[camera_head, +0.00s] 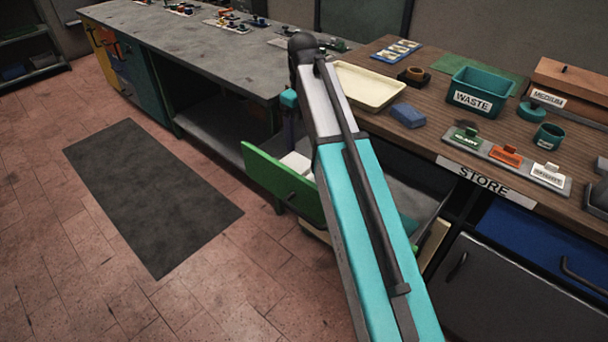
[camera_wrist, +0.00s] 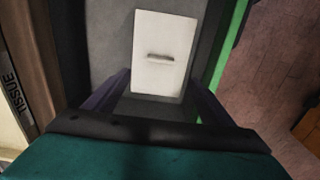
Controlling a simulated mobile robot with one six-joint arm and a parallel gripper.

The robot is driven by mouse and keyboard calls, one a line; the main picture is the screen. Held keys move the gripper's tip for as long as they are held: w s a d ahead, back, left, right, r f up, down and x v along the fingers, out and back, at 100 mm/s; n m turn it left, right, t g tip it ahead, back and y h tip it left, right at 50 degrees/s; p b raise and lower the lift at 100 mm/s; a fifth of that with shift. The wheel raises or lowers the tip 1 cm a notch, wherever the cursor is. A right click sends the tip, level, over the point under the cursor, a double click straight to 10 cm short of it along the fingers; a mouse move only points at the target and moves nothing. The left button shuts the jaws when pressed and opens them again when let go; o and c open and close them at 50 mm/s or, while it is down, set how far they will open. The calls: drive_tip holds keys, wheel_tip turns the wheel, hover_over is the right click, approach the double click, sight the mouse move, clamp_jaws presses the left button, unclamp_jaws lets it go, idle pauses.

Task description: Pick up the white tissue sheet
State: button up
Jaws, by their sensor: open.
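A white, flat-topped rectangle (camera_wrist: 163,30) with a short dark slit or mark lies in an open drawer in the wrist view. I cannot tell whether it is the tissue sheet itself or a box or stack. A white piece (camera_head: 296,165), likely the same thing, shows just behind the green drawer front (camera_head: 285,188) in the head view, partly hidden by my arm. My gripper (camera_wrist: 161,82) is open and empty, with its two dark fingers either side of the white thing's near end. Contact cannot be told.
The drawer's grey floor (camera_wrist: 108,35) is bare around the white thing. A TISSUE label (camera_wrist: 14,88) is on the left edge. The wooden counter (camera_head: 425,125) above holds a cream tray (camera_head: 368,86), a WASTE bin (camera_head: 478,91) and a blue block (camera_head: 408,115).

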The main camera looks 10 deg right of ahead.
drive_tip(key=shift+f, duration=0.15)
hover_over(303, 171)
wheel_tip(303, 171, down, 8)
drive_tip(key=shift+s+r, duration=0.15)
drive_tip(key=shift+r, duration=0.1)
drive_tip(key=shift+f, duration=0.45)
drive_tip(key=shift+f, duration=0.1)
drive_tip(key=shift+a+f, duration=0.1)
drive_tip(key=shift+f, duration=2.4)
drive_tip(key=c, duration=1.1)
drive_tip(key=shift+c, duration=0.2)
